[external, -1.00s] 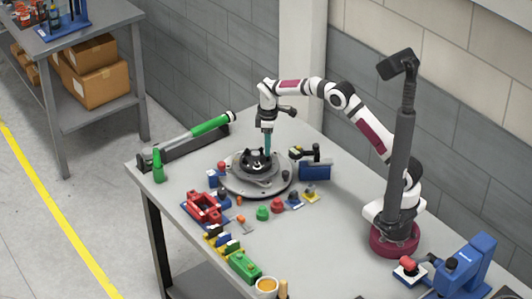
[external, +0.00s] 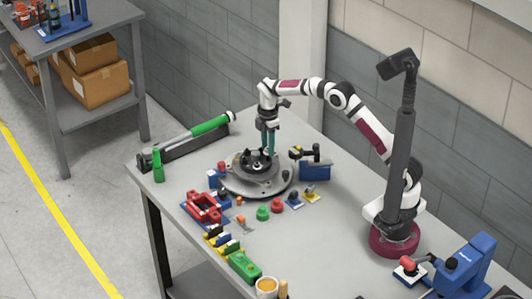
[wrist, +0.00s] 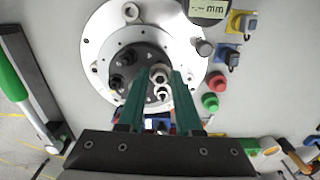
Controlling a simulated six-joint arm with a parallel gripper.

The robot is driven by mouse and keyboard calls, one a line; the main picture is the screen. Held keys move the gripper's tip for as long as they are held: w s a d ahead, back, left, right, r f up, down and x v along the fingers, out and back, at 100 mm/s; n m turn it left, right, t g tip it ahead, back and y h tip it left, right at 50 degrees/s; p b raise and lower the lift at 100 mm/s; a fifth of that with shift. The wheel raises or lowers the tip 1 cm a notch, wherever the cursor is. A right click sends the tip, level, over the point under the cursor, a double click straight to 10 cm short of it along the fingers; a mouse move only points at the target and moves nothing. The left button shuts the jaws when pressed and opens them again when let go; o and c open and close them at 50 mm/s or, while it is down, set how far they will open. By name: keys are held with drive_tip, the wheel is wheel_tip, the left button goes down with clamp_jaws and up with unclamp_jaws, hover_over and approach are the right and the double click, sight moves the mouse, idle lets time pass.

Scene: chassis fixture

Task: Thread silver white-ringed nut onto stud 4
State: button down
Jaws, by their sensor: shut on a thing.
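My gripper (wrist: 160,78) points down over the round chassis fixture (wrist: 97,50), its two teal fingers closed on a small silver nut with a pale ring (wrist: 159,75). In the external view my gripper (external: 267,150) is low over the dark hub of the fixture (external: 232,183). Dark nuts or studs (wrist: 127,56) stand on the hub to the left of the fingers. A pale stud or fitting (wrist: 162,93) shows between the fingers below the nut. I cannot tell which stud is number 4, nor whether the nut touches one.
A gauge with a "mm" display (wrist: 208,8) sits beside the fixture. Red (wrist: 210,102) and green (wrist: 216,83) knobs and small coloured blocks lie right of it. A long holder with a green-handled tool (external: 185,142) lies at the left. A red fixture (external: 203,207) stands in front.

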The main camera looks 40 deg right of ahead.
drive_tip(key=n, duration=0.6)
drive_tip(key=n, duration=0.6)
drive_tip(key=shift+n, duration=0.4)
drive_tip(key=shift+f, duration=0.4)
drive_tip(key=shift+f, duration=0.1)
drive_tip(key=shift+f, duration=0.4)
